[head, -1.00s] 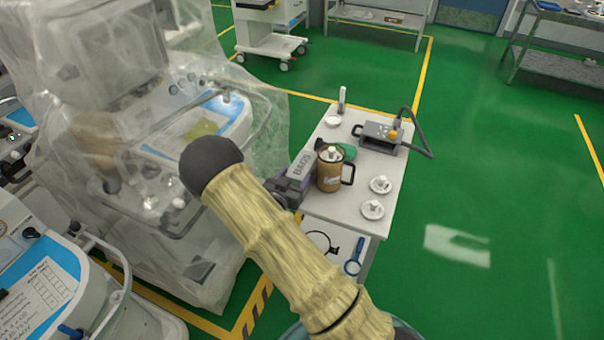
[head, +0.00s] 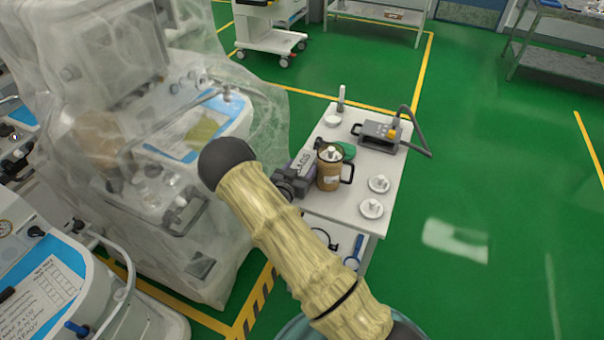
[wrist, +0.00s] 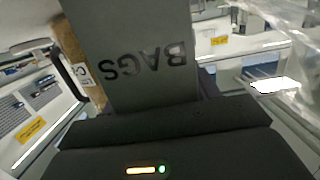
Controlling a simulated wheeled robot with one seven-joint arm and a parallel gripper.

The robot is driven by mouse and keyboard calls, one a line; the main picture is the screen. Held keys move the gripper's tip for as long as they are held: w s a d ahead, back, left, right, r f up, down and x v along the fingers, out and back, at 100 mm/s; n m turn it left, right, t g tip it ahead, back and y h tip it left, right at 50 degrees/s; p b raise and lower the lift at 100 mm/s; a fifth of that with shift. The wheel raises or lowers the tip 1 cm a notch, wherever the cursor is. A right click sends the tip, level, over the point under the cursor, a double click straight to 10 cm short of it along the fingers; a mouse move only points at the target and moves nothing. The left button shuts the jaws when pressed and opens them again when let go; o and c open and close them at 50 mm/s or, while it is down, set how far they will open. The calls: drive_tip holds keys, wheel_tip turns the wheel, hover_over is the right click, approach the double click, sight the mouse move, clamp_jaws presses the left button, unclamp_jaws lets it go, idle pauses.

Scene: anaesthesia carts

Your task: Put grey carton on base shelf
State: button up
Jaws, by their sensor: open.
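The grey carton (head: 304,160), marked BAGS, is at the left edge of the white cart top (head: 347,205), beside a brown mug (head: 330,172). In the wrist view the carton (wrist: 130,40) fills the upper middle, its lettering upside down. My gripper (head: 294,181) is open right at the carton's near side. Its fingertips are largely hidden, so I cannot tell whether they touch the carton. The base shelf (head: 340,238) shows only partly below the cart top, behind my arm. A dark ring and a blue-handled item (head: 354,252) lie on it.
The mug (wrist: 82,68) is close beside the carton. A plastic-draped machine (head: 150,130) stands close left. Green floor is clear to the right.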

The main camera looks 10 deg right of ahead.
drive_tip(key=shift+c, duration=0.4)
drive_tip(key=c, duration=0.9)
drive_tip(key=shift+r, duration=0.15)
wheel_tip(320, 180, up, 18)
drive_tip(key=shift+f+b, duration=0.1)
drive_tip(key=shift+b, duration=1.05)
